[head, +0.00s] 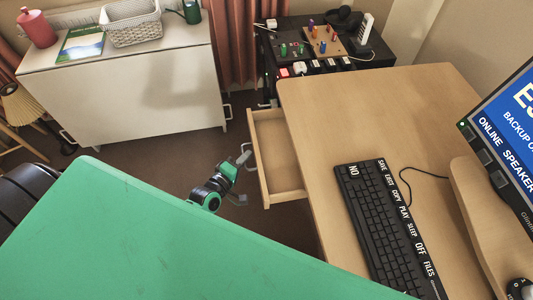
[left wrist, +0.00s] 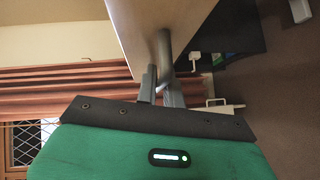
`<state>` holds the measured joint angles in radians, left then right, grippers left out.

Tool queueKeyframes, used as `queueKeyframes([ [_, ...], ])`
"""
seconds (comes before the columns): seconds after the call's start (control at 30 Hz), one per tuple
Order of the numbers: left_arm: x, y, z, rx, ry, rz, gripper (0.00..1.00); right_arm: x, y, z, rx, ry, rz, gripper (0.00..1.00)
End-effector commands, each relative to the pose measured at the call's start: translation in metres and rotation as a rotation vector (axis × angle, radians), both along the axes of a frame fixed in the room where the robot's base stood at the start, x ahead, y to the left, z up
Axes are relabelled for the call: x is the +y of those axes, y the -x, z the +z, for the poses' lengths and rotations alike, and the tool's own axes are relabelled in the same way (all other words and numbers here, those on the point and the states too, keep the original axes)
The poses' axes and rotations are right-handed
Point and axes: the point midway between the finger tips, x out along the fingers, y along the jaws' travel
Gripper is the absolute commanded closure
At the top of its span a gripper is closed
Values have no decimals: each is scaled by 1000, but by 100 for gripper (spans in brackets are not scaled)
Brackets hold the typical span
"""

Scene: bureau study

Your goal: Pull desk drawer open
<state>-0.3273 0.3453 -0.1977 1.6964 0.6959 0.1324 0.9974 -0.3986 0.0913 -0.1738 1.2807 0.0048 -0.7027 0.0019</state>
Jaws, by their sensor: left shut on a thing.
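The desk drawer (head: 272,162) is pulled out from the left side of the wooden desk (head: 330,120), and its empty inside shows. My left gripper (head: 245,157) is at the outer face of the drawer front, shut on the drawer handle. In the left wrist view, the two fingers of the left gripper (left wrist: 161,78) close around the grey metal handle (left wrist: 164,45), which stands out from the drawer front (left wrist: 140,22). In the head view the gripper is small and hides most of the handle. My right gripper is in neither view.
A black keyboard (head: 385,225) and a monitor (head: 510,130) stand on the desk. A black unit (head: 300,45) with small items stands behind it. A white cabinet (head: 130,90) stands at the back left. Brown floor lies open between cabinet and drawer.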

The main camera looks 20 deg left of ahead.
Motion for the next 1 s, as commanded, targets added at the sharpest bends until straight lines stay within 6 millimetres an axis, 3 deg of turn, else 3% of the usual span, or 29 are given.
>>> queueKeyframes([
  [0.2,40,28,-2,4,-3,-3,100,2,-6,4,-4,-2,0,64],
  [0.4,60,41,-1,2,-1,-2,100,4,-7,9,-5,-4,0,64],
  [0.9,67,46,-1,2,1,-1,100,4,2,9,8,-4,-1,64],
  [0.93,67,46,-1,2,1,-1,85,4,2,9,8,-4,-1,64],
  [1.0,66,46,-1,2,1,-1,82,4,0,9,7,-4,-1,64],
])
